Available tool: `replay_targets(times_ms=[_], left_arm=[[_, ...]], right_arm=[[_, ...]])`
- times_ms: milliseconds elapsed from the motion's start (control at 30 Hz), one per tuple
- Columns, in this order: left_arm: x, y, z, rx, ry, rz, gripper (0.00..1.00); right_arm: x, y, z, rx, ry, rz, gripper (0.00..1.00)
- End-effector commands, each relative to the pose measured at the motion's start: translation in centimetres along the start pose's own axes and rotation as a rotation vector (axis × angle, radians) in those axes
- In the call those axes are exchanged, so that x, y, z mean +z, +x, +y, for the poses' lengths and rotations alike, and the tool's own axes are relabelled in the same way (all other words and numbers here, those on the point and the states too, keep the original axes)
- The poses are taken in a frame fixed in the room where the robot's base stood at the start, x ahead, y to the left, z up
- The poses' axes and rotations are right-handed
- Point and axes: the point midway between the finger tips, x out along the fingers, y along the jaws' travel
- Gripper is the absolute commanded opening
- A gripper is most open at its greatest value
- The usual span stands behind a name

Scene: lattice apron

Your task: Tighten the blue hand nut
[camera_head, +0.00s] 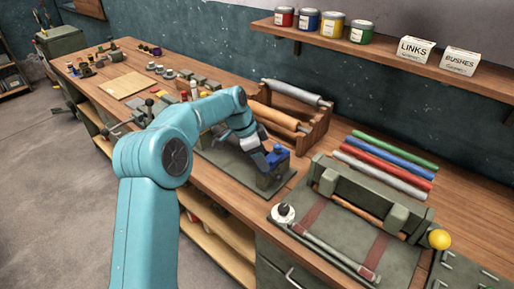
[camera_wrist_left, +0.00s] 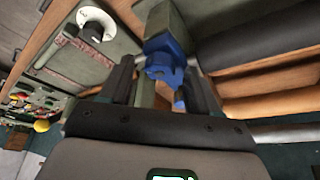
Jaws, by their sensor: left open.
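The blue hand nut (camera_head: 277,154) sits on top of a dark green block-like fixture (camera_head: 270,182) on the bench. In the left wrist view the blue nut (camera_wrist_left: 161,64) shows between the two dark fingers, with green metal behind it and a further blue part lower right. My left gripper (camera_head: 260,158) is right beside the nut, at the end of the teal arm. Its fingers stand apart on either side of the nut in the left wrist view; I cannot tell whether either touches it. My right gripper is not in view.
A wooden rack with rollers (camera_head: 291,113) stands just behind the fixture. A shelf (camera_head: 390,60) with cans runs above.

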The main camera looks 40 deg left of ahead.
Motion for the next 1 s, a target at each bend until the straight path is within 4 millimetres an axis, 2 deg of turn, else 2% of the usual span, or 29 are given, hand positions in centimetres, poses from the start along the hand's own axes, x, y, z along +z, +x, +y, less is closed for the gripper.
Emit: replay_targets(times_ms=[167, 400, 600, 800, 1000], left_arm=[[0.0, -2.7, -0.1, -0.006, 0.000, 0.002, 0.62], [-0.1, -9.3, -0.1, -0.007, 0.000, 0.002, 0.62], [-0.1, -13.8, -0.1, -0.004, 0.000, 0.001, 0.62], [0.0, -15.9, 0.0, -0.001, 0.000, 0.000, 0.62], [0.0, -16.1, 0.0, -0.001, 0.000, 0.000, 0.62]], right_arm=[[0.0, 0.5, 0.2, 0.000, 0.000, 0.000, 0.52], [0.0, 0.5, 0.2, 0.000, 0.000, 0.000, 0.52], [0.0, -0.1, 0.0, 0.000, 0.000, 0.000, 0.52], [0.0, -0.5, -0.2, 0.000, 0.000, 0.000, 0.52], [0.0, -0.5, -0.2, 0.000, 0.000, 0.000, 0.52]])
